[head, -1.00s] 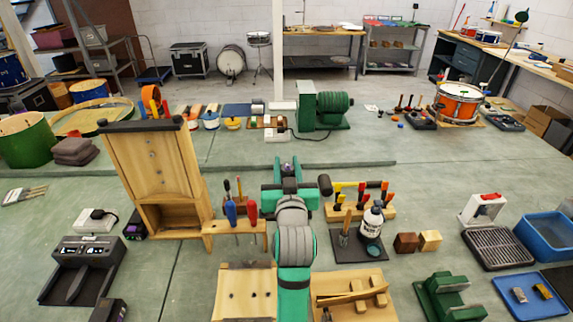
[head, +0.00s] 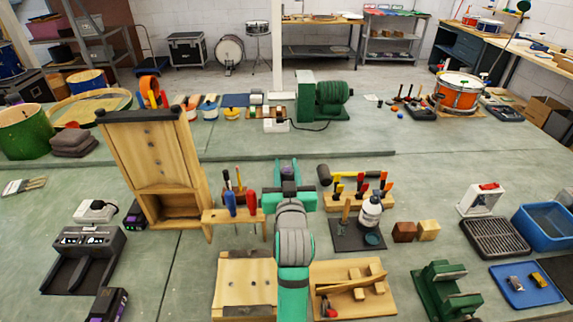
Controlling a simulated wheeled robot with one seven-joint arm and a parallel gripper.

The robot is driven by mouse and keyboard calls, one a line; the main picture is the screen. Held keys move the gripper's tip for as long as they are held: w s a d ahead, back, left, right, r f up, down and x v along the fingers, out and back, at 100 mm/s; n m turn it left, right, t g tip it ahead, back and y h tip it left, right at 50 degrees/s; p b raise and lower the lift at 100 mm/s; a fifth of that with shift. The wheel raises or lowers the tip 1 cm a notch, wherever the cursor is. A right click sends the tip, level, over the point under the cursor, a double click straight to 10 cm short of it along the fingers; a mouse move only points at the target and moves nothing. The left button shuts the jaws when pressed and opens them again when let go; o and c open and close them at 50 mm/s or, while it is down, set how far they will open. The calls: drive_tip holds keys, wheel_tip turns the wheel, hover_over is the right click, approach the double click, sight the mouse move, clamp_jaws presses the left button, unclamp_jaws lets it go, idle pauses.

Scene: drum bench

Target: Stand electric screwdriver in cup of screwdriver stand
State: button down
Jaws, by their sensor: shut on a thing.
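My gripper (head: 289,176) is at the middle of the head view, beyond the grey and green links of my arm, above the bench. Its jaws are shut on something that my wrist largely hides. I cannot make out the electric screwdriver's outline. A wooden rack (head: 217,216) just left of my gripper holds a blue-handled and a red-handled screwdriver. A dark holder with thin tools stands behind it. I cannot tell which item is the screwdriver stand, and no empty cup for it is clearly visible.
A tall wooden cabinet (head: 150,150) rises to the left. To the right are a hammer (head: 350,175), a tool block, a dark mat (head: 345,236) with a bottle, and wooden cubes (head: 428,230). Wooden boards (head: 243,268) lie close in front. Clear bench lies behind my gripper.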

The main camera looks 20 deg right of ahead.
drive_tip(key=shift+w+f, duration=0.1)
drive_tip(key=shift+f, duration=2.4)
drive_tip(key=c, duration=1.3)
unclamp_jaws()
drive_tip(key=shift+f, duration=0.1)
drive_tip(key=v, duration=1.1)
drive_tip(key=shift+w, duration=0.1)
